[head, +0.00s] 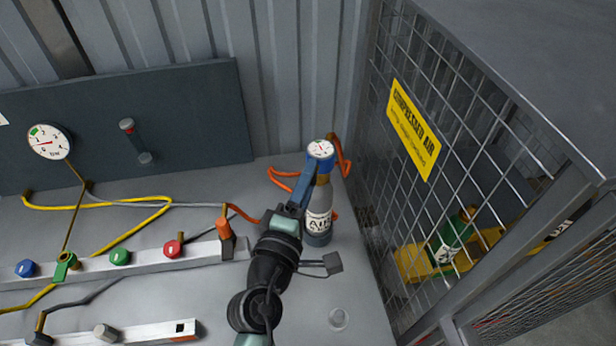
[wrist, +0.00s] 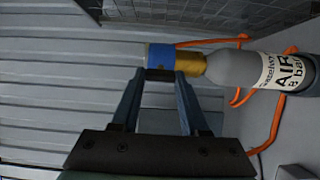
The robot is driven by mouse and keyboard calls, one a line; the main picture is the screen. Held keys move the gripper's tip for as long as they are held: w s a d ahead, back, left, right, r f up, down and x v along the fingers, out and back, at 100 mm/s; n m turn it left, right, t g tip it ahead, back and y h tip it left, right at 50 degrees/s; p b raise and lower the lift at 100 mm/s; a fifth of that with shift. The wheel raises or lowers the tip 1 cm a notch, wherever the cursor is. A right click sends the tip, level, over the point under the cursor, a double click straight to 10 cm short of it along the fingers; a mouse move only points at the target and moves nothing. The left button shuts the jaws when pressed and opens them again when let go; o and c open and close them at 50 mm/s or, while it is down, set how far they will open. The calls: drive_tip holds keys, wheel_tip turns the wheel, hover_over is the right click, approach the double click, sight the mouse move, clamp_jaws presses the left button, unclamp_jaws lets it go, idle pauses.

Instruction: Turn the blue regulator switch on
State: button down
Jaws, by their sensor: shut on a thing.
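The blue regulator switch (head: 324,165) is a blue collar at the top of a grey air bottle (head: 318,228), under a round white gauge (head: 320,149). In the wrist view the blue switch (wrist: 158,56) sits beside a brass neck (wrist: 190,63), and the bottle (wrist: 235,68) lies to the right. My gripper (head: 311,178) reaches up to the switch from the lower left. In the wrist view its fingertips (wrist: 160,76) are closed in on the blue part. The fingertips hide part of the switch, and I cannot read its setting.
An orange hose (head: 285,180) loops behind the bottle. A wire mesh cage (head: 450,130) with a yellow sign (head: 412,128) stands close to the right. A rail (head: 140,262) with coloured knobs and yellow hoses lies to the left.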

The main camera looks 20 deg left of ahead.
idle(0.3)
drive_tip(key=shift+c, duration=2)
unclamp_jaws()
drive_tip(key=shift+s, duration=0.1)
drive_tip(key=s+d+b, duration=0.1)
drive_tip(key=s+b, duration=0.2)
drive_tip(key=s, duration=0.9)
drive_tip(key=shift+s+d+b, duration=0.15)
drive_tip(key=shift+s+b, duration=0.2)
drive_tip(key=shift+b, duration=0.05)
drive_tip(key=shift+w+r, duration=0.1)
